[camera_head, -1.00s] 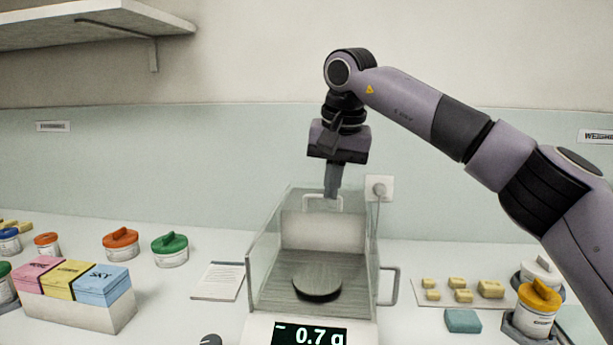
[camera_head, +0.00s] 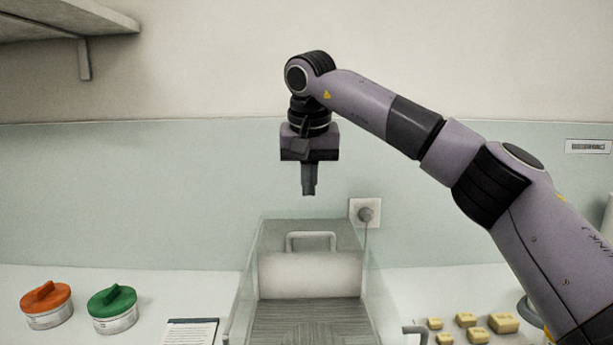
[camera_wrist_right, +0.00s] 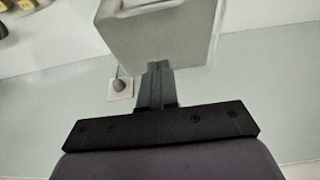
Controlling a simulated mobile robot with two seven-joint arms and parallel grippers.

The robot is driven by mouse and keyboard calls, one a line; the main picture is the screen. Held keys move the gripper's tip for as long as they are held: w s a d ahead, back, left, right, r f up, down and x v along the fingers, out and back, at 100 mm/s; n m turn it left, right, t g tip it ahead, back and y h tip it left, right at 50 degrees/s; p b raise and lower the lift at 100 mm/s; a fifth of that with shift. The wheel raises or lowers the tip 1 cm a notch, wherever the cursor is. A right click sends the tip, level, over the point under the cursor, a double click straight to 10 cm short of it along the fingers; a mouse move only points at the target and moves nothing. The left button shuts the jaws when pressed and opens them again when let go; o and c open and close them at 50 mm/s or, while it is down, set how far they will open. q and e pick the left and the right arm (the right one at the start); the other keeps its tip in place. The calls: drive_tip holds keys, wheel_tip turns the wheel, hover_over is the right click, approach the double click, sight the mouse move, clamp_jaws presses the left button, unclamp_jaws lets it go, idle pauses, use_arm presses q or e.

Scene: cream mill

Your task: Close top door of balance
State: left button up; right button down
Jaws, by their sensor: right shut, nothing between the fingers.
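The balance (camera_head: 372,300) is a clear-walled box in the lower middle of the head view; its display is out of frame. Its top door (camera_head: 345,230) shows as a grey panel at the rear of the top, with a pale loop handle (camera_head: 311,235). In front of the panel I look down into the chamber, so the top appears open there. My right gripper (camera_head: 309,193) points down, shut and empty, in the picture just above the handle and apart from it. In the right wrist view, the fingers (camera_wrist_right: 156,70) show beside the balance's grey body (camera_wrist_right: 160,40). My left gripper is out of view.
A wall socket (camera_head: 365,213) with a plugged cable is behind the balance. Orange-lidded (camera_head: 46,305) and green-lidded (camera_head: 112,308) jars and a notepad (camera_head: 190,332) lie left. Small yellow blocks (camera_head: 468,320) lie right, below my right arm.

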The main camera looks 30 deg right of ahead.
hover_over(309, 248)
drive_tip(key=w+d, duration=0.2)
drive_tip(key=w, duration=0.2)
drive_tip(key=f, duration=0.6)
drive_tip(key=shift+s, duration=0.25)
drive_tip(key=shift+s+a+b, duration=0.15)
drive_tip(key=shift+s+a, duration=0.2)
drive_tip(key=shift+s, duration=0.2)
drive_tip(key=shift+s+a+b, duration=0.15)
drive_tip(key=shift+s+a, duration=0.15)
drive_tip(key=shift+s, duration=0.2)
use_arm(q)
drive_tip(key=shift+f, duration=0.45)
use_arm(e)
drive_tip(key=shift+s+a+f, duration=0.15)
drive_tip(key=shift+s+a, duration=0.25)
drive_tip(key=shift+s, duration=0.25)
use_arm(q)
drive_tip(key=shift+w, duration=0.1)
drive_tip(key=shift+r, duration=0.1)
